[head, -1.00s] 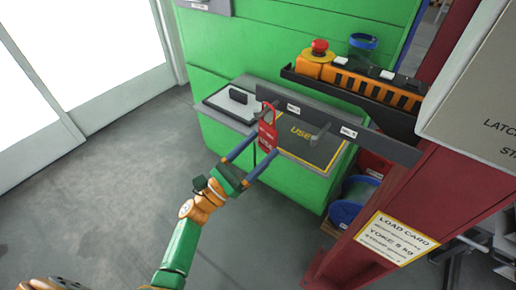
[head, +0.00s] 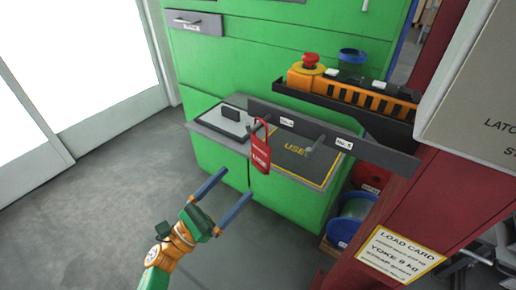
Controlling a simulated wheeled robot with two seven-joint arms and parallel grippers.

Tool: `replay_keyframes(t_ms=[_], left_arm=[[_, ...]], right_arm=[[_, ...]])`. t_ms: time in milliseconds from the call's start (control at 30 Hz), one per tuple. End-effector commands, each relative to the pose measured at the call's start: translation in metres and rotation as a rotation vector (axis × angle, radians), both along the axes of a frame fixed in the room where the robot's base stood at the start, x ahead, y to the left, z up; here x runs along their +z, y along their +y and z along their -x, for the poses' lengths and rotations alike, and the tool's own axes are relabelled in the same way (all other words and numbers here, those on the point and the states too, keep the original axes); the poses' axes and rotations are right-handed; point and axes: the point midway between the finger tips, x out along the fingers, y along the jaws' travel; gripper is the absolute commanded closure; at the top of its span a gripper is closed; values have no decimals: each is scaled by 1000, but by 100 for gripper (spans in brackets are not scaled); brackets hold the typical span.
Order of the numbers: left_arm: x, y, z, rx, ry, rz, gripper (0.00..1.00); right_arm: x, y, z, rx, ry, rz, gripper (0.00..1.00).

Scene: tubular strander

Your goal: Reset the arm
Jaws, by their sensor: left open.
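My left gripper (head: 230,196) is open and empty, with its two blue fingers spread apart. It is in the lower middle of the head view, over the grey floor. A red tag (head: 261,148) hangs from a peg on the dark rail (head: 360,147), above and to the right of the gripper and apart from it. My right gripper is not in view.
A green cabinet (head: 235,67) with a shelf stands behind. An orange pendant (head: 355,92) with a red button (head: 310,60) lies in a dark tray. A red post with a load card (head: 399,256) stands at the right. Floor at the left is clear.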

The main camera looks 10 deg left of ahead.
Motion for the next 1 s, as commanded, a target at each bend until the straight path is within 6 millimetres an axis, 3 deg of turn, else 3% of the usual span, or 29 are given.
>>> replay_keyframes(t_ms=[100,167,233,300,367,400,467,500,600,667,700,800,1000], left_arm=[[-10,5,-5,-2,100,98,0],[-38,14,-14,1,311,311,0],[-98,26,-17,39,649,680,0],[-171,34,0,136,971,1087,0],[-229,37,30,264,1181,1406,0],[-264,37,56,374,1289,1606,0],[-308,37,103,572,1398,1884,0],[-332,36,137,722,1434,2052,0],[-370,34,218,1104,1405,2376,0],[-382,34,258,1305,1336,2502,0],[-386,33,279,-1368,-1243,-2476,0],[-391,34,312,-1435,-1070,-2390,0],[-392,34,320,-1452,-1019,-2367,0]], right_arm=[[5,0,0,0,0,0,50],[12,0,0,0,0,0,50],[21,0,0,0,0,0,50],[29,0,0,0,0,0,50],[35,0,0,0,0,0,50],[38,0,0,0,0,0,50],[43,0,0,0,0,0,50],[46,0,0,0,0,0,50],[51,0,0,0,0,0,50],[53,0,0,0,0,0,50],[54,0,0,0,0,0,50],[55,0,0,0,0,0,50],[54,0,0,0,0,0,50]])
